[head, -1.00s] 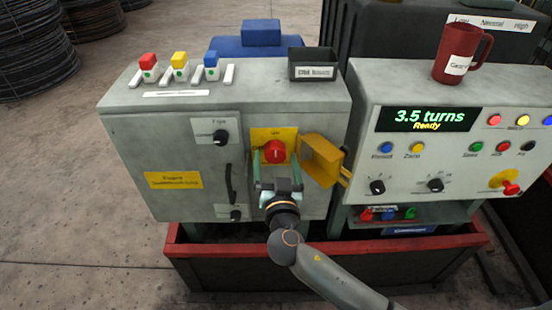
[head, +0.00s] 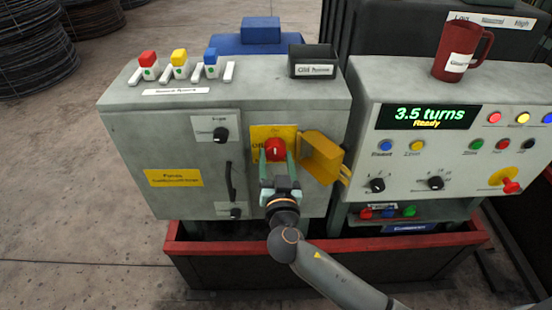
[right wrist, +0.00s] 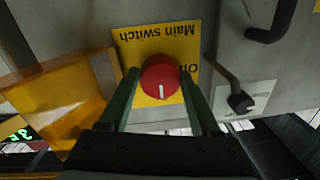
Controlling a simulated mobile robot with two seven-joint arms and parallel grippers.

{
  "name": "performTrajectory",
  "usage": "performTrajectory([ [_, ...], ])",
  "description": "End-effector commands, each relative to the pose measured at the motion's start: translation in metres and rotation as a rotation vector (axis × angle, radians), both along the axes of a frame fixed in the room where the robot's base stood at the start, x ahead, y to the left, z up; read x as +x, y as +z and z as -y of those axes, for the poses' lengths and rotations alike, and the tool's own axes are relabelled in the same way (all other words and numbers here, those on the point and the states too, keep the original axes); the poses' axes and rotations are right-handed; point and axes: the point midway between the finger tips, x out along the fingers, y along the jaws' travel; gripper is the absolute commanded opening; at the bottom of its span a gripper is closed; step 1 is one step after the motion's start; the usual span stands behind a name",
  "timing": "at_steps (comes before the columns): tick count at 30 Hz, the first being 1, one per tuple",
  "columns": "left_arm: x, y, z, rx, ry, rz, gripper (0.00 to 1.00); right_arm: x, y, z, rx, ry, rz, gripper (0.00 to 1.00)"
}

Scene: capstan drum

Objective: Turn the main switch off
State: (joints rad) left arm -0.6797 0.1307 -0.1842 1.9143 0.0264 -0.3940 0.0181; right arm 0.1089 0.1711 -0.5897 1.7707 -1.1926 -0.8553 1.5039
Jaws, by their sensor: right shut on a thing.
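The main switch is a red round knob (head: 275,149) on a yellow plate (head: 288,132) on the front of the left grey cabinet. In the right wrist view the knob (right wrist: 160,77) carries a white mark that points down the picture, away from the upside-down "Main switch" print. A label starting with "O" sits to its right there, partly hidden. My right gripper (head: 277,163) reaches up from below, its two green fingers shut on the knob's sides. My left gripper is not in view.
A yellow hinged cover (head: 321,157) stands open just right of the switch. A black handle (head: 230,182) and a black knob (head: 221,134) are to its left. A control panel (head: 360,150) with a "3.5 turns Ready" display stands at right. A red-rimmed base (head: 200,246) lies below.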

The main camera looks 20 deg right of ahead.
Motion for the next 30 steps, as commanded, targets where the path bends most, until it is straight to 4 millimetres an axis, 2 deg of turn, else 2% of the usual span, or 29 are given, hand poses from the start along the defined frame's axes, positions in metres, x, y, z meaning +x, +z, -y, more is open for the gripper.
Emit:
performTrajectory([
  [11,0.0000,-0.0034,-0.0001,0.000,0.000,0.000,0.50,0.0002,0.0010,0.0011,-0.147,-0.001,-0.039,0.09],
  [30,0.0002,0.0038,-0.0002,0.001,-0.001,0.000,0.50,-0.0001,0.0050,0.0034,-0.718,-0.002,-0.203,0.09],
])
